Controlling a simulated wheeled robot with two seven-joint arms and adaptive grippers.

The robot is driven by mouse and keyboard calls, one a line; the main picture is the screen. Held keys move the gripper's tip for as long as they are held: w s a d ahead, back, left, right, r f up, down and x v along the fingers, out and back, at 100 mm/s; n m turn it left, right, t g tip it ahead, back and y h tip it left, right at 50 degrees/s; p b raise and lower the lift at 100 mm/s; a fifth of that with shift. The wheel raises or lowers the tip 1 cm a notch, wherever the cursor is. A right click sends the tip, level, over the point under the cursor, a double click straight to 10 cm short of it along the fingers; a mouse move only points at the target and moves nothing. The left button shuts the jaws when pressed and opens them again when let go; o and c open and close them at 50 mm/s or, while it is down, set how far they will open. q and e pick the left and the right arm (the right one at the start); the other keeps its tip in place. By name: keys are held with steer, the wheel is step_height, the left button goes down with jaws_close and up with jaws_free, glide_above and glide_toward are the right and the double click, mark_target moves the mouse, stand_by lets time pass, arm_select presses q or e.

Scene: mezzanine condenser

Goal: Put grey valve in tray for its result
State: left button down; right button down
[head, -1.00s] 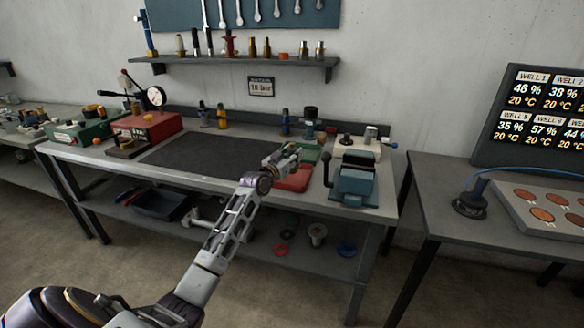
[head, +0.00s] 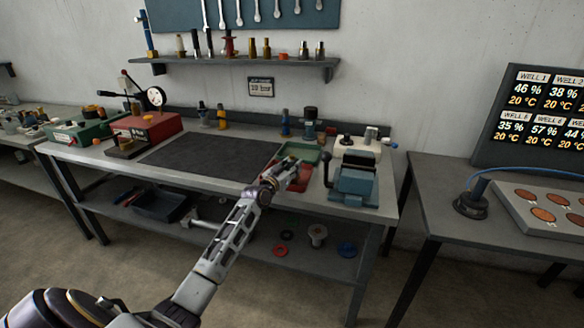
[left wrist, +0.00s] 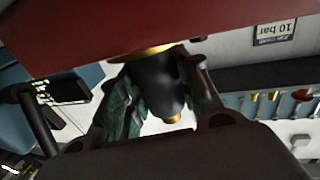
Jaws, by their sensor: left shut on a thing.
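My left gripper (head: 288,174) is over the red tray (head: 303,184) at the front right of the workbench. In the left wrist view its fingers (left wrist: 155,95) are shut on the grey valve (left wrist: 158,80), a dark grey body with brass-coloured ends. That view is upside down, and the red tray (left wrist: 85,38) fills its top, close to the valve's brass end. I cannot tell whether they touch. The green tray (head: 298,152) lies just behind the red one and looks empty. In the head view the gripper mostly hides the valve. My right gripper is not in view.
A blue vise (head: 355,184) stands right of the trays, with a cream device (head: 357,150) behind it. A dark mat (head: 205,160) lies clear to the left. A red test rig with a gauge (head: 145,130) stands further left. Small fittings stand behind the trays.

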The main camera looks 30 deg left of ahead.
arm_select(q)
steer(key=c, duration=1.4)
jaws_free()
steer(key=shift+f, duration=0.1)
steer(key=shift+c, duration=0.2)
steer(key=o, duration=0.4)
steer(key=shift+o, duration=0.2)
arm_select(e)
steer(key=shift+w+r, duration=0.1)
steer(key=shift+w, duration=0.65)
